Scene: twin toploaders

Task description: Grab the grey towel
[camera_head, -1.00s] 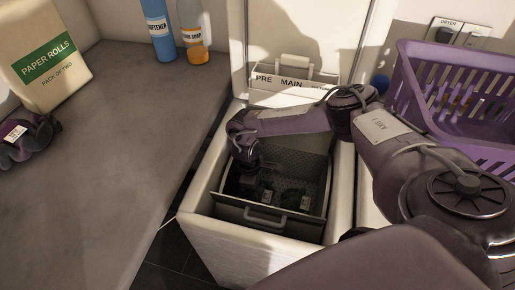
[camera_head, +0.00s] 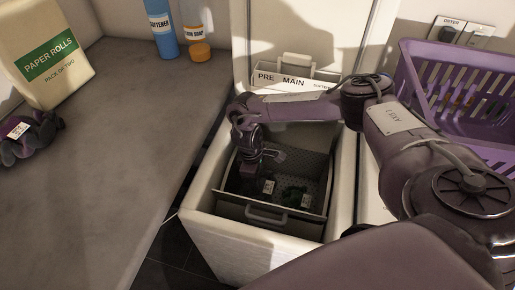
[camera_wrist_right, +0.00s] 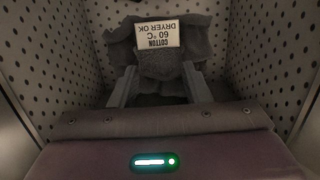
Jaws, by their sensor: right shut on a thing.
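The grey towel (camera_wrist_right: 163,62) is in the right wrist view, bunched up with a white label reading cotton, 60 °C, dryer ok. My right gripper (camera_wrist_right: 160,84) is shut on it, with one finger on each side of the cloth. In the head view my right gripper (camera_head: 250,178) reaches down into the perforated drum of the open toploader (camera_head: 205,205). The towel is dark and partly hidden there, beside the gripper. My left gripper is not in view.
A handled flap (camera_head: 265,216) stands at the drum's front. A purple basket (camera_head: 425,90) is at right. Paper rolls (camera_head: 45,60), bottles and a dark tagged bundle (camera_head: 40,136) stand on the left counter.

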